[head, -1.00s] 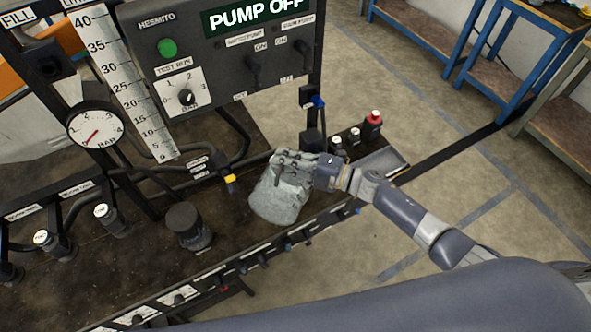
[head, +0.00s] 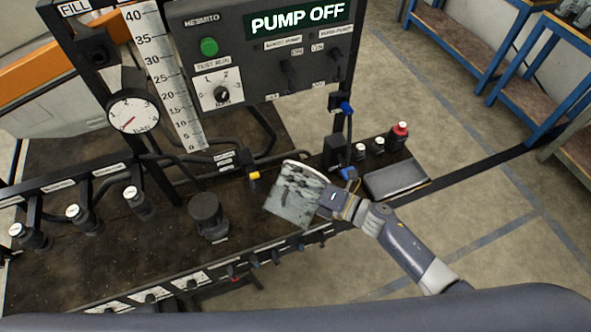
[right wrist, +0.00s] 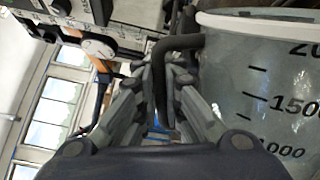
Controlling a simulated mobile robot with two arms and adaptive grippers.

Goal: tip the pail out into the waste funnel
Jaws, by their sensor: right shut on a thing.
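The pail (head: 293,197) is a pale, translucent grey-green vessel with a light rim, in the middle of the head view above the bench. In the right wrist view its wall (right wrist: 255,75) with dark volume marks fills the right side. My right gripper (head: 328,197) is at the pail's right side. In the right wrist view my right gripper (right wrist: 160,80) is shut on the pail's dark handle (right wrist: 172,45). The pail's inside is hidden. A black round-topped fitting (head: 208,213) stands left of the pail; I cannot tell whether it is the waste funnel. My left gripper is out of view.
A control panel (head: 265,55) reading PUMP OFF, a scale strip (head: 165,75) and a gauge (head: 133,113) rise behind. Several capped bottles (head: 378,146) and a grey tray (head: 396,178) are right of the pail. Valves line the bench's front edge.

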